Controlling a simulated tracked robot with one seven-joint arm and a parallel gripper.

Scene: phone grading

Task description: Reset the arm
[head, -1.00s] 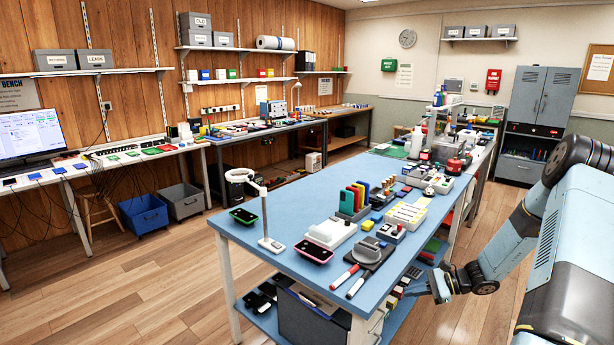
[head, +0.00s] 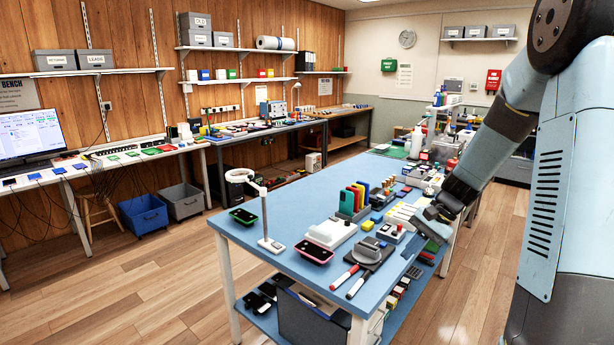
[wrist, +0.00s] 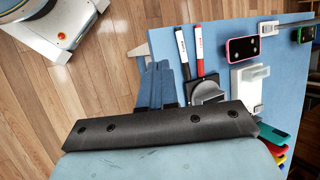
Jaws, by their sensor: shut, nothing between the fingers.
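My gripper (head: 412,246) is at the right edge of the blue-topped bench (head: 299,198) in the head view, angled down and empty. Its blue fingers (wrist: 163,68) are together in the wrist view, near the bench edge. My arm reaches up and right from it. Beside the fingers in the wrist view lie a black marker (wrist: 183,52) and a red marker (wrist: 199,48).
A pink-cased phone (head: 313,254) and a green-cased phone (head: 243,215) lie near the bench's front end. A ring lamp (head: 262,205) stands between them. Upright coloured cards (head: 354,197) and several small parts crowd the bench's right half. Wooden floor (head: 160,285) is clear at left.

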